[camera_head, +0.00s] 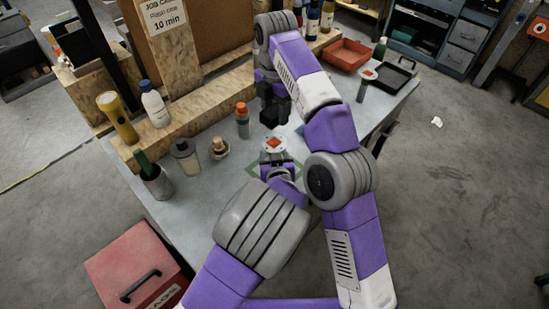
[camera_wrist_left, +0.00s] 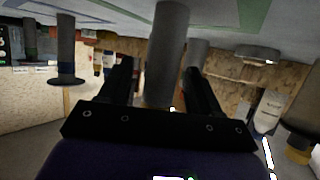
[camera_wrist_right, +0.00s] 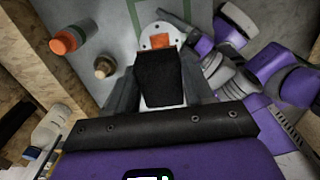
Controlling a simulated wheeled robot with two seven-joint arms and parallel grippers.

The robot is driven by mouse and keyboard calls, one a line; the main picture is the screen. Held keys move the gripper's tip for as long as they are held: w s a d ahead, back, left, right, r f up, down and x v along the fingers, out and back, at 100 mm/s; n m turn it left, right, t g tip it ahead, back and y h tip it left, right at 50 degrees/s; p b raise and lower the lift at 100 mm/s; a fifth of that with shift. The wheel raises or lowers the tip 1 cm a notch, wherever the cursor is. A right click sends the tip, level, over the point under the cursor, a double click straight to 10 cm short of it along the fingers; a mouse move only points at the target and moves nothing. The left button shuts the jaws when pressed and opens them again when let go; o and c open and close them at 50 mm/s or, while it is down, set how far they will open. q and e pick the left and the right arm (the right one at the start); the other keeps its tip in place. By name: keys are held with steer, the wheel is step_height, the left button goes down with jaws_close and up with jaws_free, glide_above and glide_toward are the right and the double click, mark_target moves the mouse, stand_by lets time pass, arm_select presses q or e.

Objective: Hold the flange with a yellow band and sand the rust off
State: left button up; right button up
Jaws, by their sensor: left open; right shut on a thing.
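A flange with a pale round top and an orange-brown rust patch (camera_head: 274,144) stands on the bench inside a green outline. It also shows in the right wrist view (camera_wrist_right: 158,40). I cannot make out its band colour. My left gripper (camera_head: 277,168) is open, its fingers on either side of a grey post (camera_wrist_left: 165,45), seemingly the flange's neck. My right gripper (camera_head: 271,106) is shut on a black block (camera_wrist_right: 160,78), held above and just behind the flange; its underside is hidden. A second flange with a rust patch (camera_head: 368,74) stands at the back right.
An orange-capped bottle (camera_head: 243,120), a wooden knob-like item (camera_head: 219,149) and a grey jar (camera_head: 186,157) stand left of the flange. A red tray (camera_head: 345,55) and black tray (camera_head: 394,77) lie at the back right. A wooden ledge (camera_head: 190,112) borders the bench.

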arm_select(q)
steer(key=shift+c, duration=0.3)
jaws_close()
arm_select(e)
steer(key=m, duration=0.4)
steer(key=shift+d+f, duration=0.1)
steer(key=shift+f, duration=0.1)
steer(key=m, duration=0.5)
steer(key=shift+s+d+f, duration=0.1)
steer(key=shift+s+f, duration=0.05)
steer(key=shift+f, duration=0.15)
